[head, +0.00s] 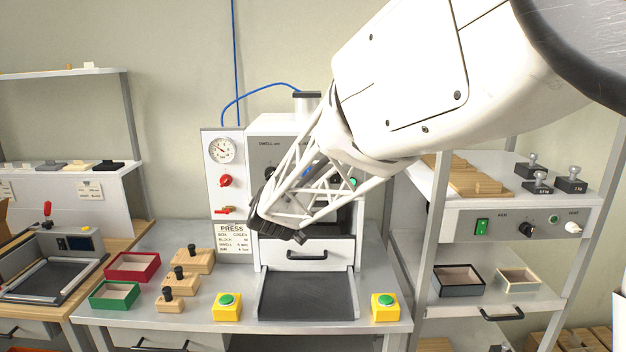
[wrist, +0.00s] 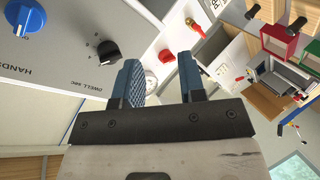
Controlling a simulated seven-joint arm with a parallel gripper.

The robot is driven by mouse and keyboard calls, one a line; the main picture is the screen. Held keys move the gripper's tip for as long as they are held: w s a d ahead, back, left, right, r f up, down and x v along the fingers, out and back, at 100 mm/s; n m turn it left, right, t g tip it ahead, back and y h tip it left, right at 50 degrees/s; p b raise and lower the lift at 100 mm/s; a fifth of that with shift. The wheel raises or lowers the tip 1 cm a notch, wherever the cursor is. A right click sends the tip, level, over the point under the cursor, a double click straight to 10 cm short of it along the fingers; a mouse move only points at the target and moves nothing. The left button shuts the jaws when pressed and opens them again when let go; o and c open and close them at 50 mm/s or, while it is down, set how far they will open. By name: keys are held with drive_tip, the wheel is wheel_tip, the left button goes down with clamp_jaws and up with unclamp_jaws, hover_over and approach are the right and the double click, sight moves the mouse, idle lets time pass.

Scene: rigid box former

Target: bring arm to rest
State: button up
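My gripper (head: 275,222) is in front of the press (head: 280,128) in the head view, above the press's front drawer (head: 290,256) and dark tray (head: 306,296). My white arm reaches in from the upper right and hides much of the press front. In the wrist view the two blue-padded fingers of my gripper (wrist: 162,72) stand apart with nothing between them. The press's control panel (wrist: 75,60) with a blue knob and a black knob is at the left of that view. No fingertip visibly touches anything.
Wooden blocks with black knobs (head: 186,276), a red box (head: 132,267) and a green box (head: 114,295) stand left of the tray. Yellow button boxes (head: 227,307) flank it. A shelf unit (head: 490,190) with weights stands right, under my arm.

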drive_tip(key=s+d+m+g+h, duration=0.1)
drive_tip(key=s+d+m+g, duration=0.45)
drive_tip(key=s+d, duration=1.35)
drive_tip(key=s+d+f+m+g+h, duration=0.1)
drive_tip(key=s+d+m, duration=0.3)
drive_tip(key=s, duration=0.8)
drive_tip(key=s+d+f+m+g+h, duration=0.1)
drive_tip(key=s+d+f+m+g, duration=0.1)
drive_tip(key=s+d+m+g, duration=0.2)
drive_tip(key=s+d, duration=0.3)
drive_tip(key=s, duration=0.5)
drive_tip(key=shift+s+d+f+h, duration=0.25)
drive_tip(key=shift+s+f+h, duration=0.1)
drive_tip(key=shift+f+h, duration=0.05)
drive_tip(key=shift+c, duration=0.3)
